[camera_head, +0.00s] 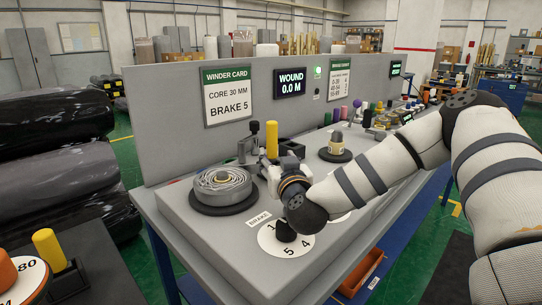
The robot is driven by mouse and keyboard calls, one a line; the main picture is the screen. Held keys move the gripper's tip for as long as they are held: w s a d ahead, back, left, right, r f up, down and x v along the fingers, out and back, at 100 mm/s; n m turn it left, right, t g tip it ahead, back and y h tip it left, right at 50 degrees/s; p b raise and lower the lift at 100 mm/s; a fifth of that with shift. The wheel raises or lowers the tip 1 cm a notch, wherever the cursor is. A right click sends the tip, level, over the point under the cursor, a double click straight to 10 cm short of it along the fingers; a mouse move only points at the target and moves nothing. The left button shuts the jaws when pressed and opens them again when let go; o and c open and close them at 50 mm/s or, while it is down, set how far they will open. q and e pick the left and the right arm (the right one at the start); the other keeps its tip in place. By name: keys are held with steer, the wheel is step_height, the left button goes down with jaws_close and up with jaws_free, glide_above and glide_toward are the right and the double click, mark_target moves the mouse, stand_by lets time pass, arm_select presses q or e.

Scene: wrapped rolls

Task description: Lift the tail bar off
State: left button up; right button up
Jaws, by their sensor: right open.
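A grey wound roll (221,184) lies on a dark round base on the left of the grey bench. A dark upright fitting (245,151) with a round knob stands just behind it; it may carry the tail bar, but I cannot tell. A yellow peg (272,139) stands right of that fitting. My right gripper (281,160) is open, low over the bench to the right of the roll and in front of the yellow peg. Its wrist hides part of the bench, and its fingertips are hard to make out. My left gripper is out of view.
A white brake dial (270,240) with a black knob lies in front of my right wrist. A second spindle (336,148) stands further right. A grey upright panel (165,140) backs the bench. Large dark wrapped rolls (60,165) lie at left.

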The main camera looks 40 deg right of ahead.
mark_target(273, 149)
steer(key=x, duration=0.7)
steer(key=shift+w, duration=0.15)
steer(key=shift+r, duration=0.15)
jaws_close()
